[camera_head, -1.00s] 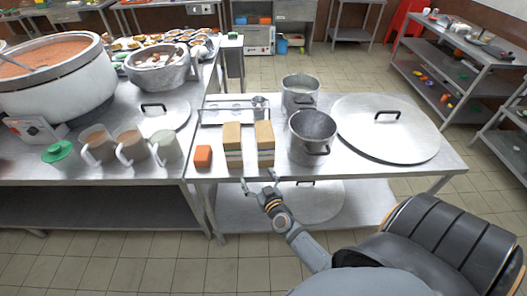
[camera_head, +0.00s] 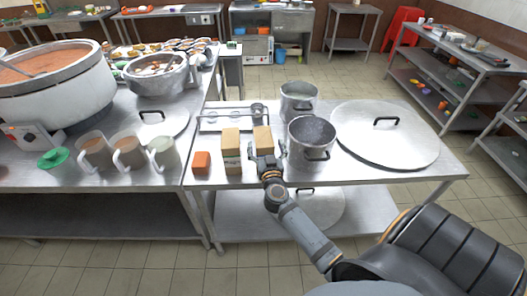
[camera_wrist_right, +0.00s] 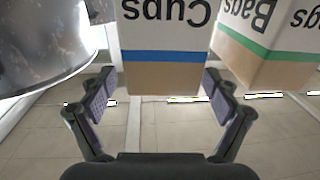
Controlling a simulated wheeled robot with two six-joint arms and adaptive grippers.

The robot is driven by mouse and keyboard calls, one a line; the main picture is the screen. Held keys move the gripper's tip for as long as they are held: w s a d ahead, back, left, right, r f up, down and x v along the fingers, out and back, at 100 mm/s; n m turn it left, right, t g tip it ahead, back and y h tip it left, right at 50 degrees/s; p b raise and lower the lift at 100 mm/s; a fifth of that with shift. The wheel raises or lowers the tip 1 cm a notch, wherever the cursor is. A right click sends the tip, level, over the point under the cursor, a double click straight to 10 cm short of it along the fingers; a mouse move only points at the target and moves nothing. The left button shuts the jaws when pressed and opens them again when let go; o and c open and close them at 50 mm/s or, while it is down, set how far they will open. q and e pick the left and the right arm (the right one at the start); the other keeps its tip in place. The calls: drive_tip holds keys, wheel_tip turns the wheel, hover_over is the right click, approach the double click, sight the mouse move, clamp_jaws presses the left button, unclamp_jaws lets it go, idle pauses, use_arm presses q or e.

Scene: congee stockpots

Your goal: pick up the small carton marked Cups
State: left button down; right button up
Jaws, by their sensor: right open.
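The small carton marked Cups (camera_head: 263,135) stands upright near the front edge of the steel table, its lower front hidden by my right gripper (camera_head: 266,153). In the right wrist view the Cups carton (camera_wrist_right: 166,40) appears upside down, with a blue stripe and a tan band. My right gripper (camera_wrist_right: 163,95) is open, one finger on each side of the carton's outline in that view. I cannot tell whether either finger touches it. My left gripper is not in view.
A carton marked Bags (camera_head: 231,140) with a green stripe (camera_wrist_right: 270,52) stands close beside the Cups carton. A grey pot (camera_head: 311,140) stands close on the other side. An orange block (camera_head: 201,162) and a large lid (camera_head: 385,140) are also on the table.

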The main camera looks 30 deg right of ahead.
sight(263, 136)
drive_tip(key=x, duration=0.4)
drive_tip(key=shift+w+d, duration=0.1)
drive_tip(key=shift+w, duration=0.3)
drive_tip(key=shift+s, duration=0.1)
drive_tip(key=shift+r, duration=0.1)
drive_tip(key=shift+c, duration=1.1)
drive_tip(key=c, duration=1.4)
drive_tip(key=shift+c, duration=1)
drive_tip(key=shift+r, duration=0.1)
